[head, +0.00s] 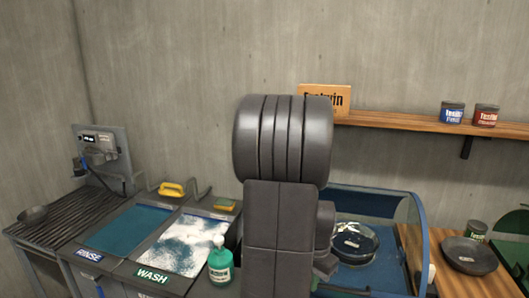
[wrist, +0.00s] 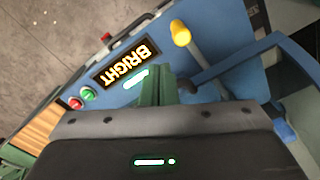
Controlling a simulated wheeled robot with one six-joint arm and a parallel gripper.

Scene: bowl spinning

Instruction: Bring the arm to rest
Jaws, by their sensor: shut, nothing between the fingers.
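My arm stands folded upright in the middle of the head view, its dark links covering part of the shelf and bench behind. My gripper is not visible in the head view. In the wrist view my gripper (wrist: 158,82) shows as green fingers, shut and empty. They point toward a blue panel (wrist: 225,65) with a lit BRIGHT sign (wrist: 126,64). I cannot tell whether they touch it.
In the head view, RINSE (head: 128,228) and WASH (head: 183,243) basins and a green soap bottle (head: 221,262) are left of my arm. A blue-framed machine with a glass bowl (head: 355,242) and a dark bowl (head: 469,256) are right. A shelf (head: 405,124) holds tins.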

